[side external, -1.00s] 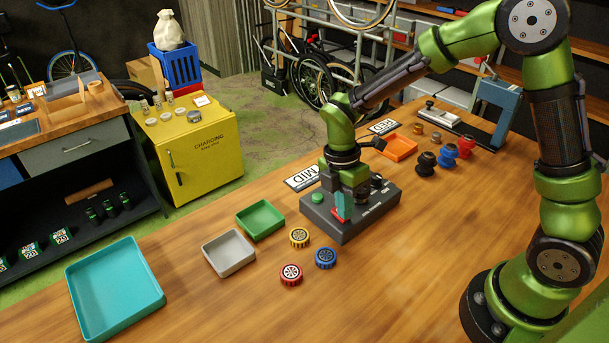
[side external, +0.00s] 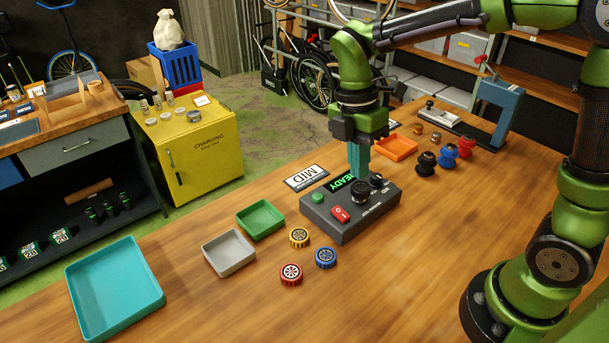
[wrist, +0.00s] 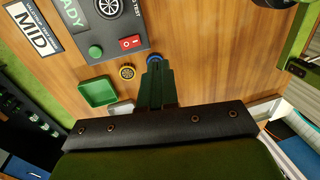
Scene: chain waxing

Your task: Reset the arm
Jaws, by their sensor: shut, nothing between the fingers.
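My gripper (side external: 358,174) is shut and empty, pointing down. In the side view its teal fingers overlap the back of the dark control box (side external: 335,222), just above a black knob (side external: 360,192). The box has a lit READY display (side external: 339,183), a green button (side external: 318,197) and a red switch (side external: 340,213). In the wrist view the shut fingers (wrist: 157,62) show against the wooden table, partly covering a blue cap (wrist: 154,57). The control box (wrist: 112,50) lies ahead of them, apart in that picture.
A MID sign (side external: 306,178) lies behind the box. Green (side external: 281,222), grey (side external: 207,262) and teal (side external: 158,300) trays stand left. Yellow (side external: 299,237), red (side external: 291,274) and blue (side external: 325,258) caps lie nearby. An orange tray (side external: 412,146) and several spools stand right. The front table is clear.

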